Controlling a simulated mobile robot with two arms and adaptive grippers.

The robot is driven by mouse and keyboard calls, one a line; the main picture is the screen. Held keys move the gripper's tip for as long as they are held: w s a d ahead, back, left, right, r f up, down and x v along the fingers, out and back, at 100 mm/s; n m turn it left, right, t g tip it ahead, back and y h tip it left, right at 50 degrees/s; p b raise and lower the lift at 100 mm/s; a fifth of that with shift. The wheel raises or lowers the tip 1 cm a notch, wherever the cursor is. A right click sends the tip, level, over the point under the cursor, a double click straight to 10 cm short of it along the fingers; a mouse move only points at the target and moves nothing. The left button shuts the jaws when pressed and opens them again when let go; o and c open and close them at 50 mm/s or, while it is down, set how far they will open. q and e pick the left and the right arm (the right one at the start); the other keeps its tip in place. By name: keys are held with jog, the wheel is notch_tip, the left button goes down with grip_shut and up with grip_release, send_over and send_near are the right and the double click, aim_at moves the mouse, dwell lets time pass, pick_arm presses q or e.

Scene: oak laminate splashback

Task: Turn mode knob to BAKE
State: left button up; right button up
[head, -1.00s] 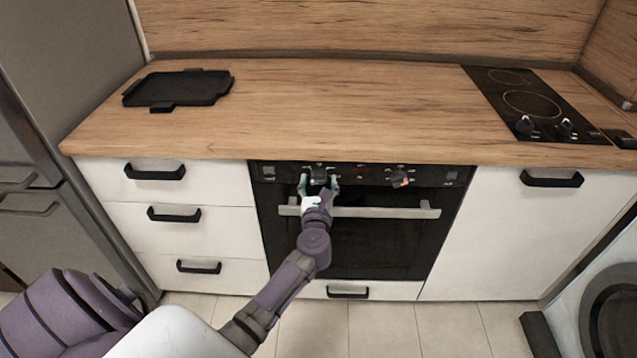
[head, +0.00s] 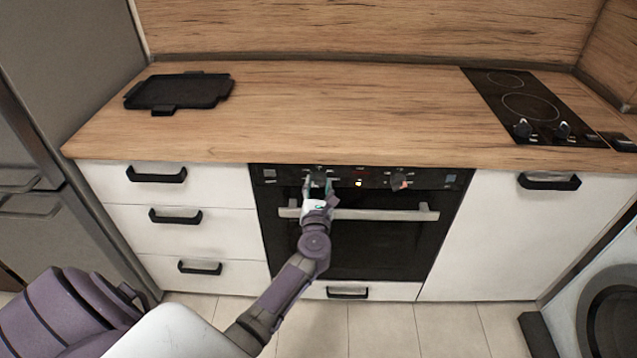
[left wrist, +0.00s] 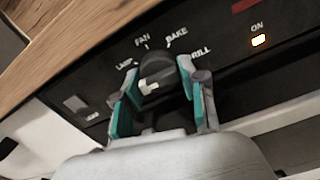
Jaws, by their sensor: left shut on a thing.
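The oven's mode knob (left wrist: 157,70) is dark and round, on the black control panel. In the left wrist view the labels FAN, BAKE and others partly covered, such as one ending in RILL, are printed around it. A pale mark shows on the knob's near side; I cannot tell which label its pointer faces. My left gripper (left wrist: 160,92) is shut on the knob, with a teal-padded finger on either side. In the head view the left gripper (head: 318,186) covers most of the knob at the panel's left part. My right gripper is not in view.
An ON light (left wrist: 258,40) glows yellow on the panel. A second knob (head: 399,181) sits to the right. The oven door handle (head: 385,213) runs just below the panel. The wooden countertop (head: 330,110) above is mostly clear, with a black tray (head: 180,91) at left.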

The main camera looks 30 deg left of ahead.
pick_arm(q)
jog(key=m+p, duration=0.2)
jog(key=m, duration=0.1)
jog(key=shift+r+m, duration=0.1)
jog(key=shift+m, duration=0.2)
jog(key=m+p, duration=0.2)
jog(key=m, duration=0.2)
jog(key=shift+m, duration=0.3)
jog(key=m+p, duration=0.2)
jog(key=m, duration=0.1)
jog(key=shift+m, duration=0.3)
jog(key=m+p, duration=0.1)
jog(key=m, duration=0.2)
jog(key=shift+m, duration=0.3)
jog(key=m+p, duration=0.2)
jog(key=m, duration=0.4)
jog(key=shift+r+p, duration=0.1)
jog(key=shift+p, duration=0.3)
jog(key=m+p, duration=0.1)
jog(key=m, duration=0.4)
jog(key=shift+m, duration=0.4)
